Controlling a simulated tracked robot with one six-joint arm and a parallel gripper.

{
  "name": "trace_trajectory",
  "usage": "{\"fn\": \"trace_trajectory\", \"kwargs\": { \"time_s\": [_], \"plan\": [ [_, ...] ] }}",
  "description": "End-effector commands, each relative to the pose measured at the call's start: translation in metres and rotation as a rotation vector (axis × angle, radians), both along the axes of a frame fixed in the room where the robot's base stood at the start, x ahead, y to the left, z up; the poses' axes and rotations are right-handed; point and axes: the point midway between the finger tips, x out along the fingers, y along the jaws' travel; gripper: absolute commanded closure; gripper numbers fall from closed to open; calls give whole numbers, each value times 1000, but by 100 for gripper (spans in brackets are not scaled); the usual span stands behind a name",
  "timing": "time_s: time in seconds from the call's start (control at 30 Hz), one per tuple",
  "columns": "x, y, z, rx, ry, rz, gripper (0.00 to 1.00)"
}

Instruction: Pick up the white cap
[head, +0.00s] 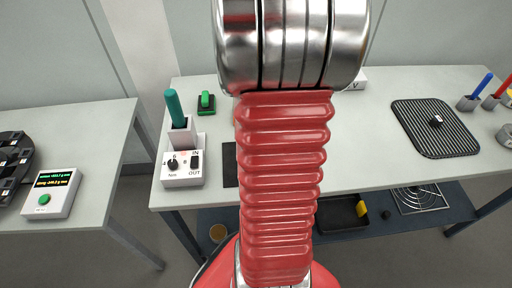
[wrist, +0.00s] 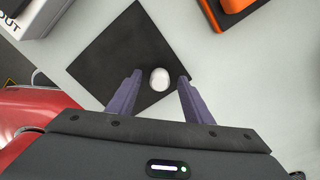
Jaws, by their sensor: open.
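The white cap (wrist: 159,79) is a small rounded piece lying on a black square mat (wrist: 118,47) in the wrist view. My gripper (wrist: 160,78) is open, with one purple-grey finger on each side of the cap. I cannot tell how high the fingertips are above the mat. In the head view my red arm hides the cap and the gripper, and only a strip of the black mat (head: 230,165) shows beside it.
A white IN/OUT box (head: 183,169) stands left of the mat, with a teal-handled tool (head: 175,108) behind it. An orange object (wrist: 226,10) lies at the upper right in the wrist view. A black ribbed mat (head: 412,142) lies far right. Bare table surrounds the black square.

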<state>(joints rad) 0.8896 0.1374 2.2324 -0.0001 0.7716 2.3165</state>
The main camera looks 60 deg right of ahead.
Motion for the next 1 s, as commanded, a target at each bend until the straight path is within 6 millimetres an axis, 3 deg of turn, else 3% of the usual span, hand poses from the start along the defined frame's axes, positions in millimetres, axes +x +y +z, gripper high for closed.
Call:
{"fn": "trace_trajectory", "kwargs": {
  "time_s": [0.27, 0.83, 1.0],
  "plan": [
    [0, 0, 0, 0, 0, 0, 55],
    [0, 0, 0, 0, 0, 1, 95],
    [0, 0, 0, 0, 0, 1, 97]
  ]
}}
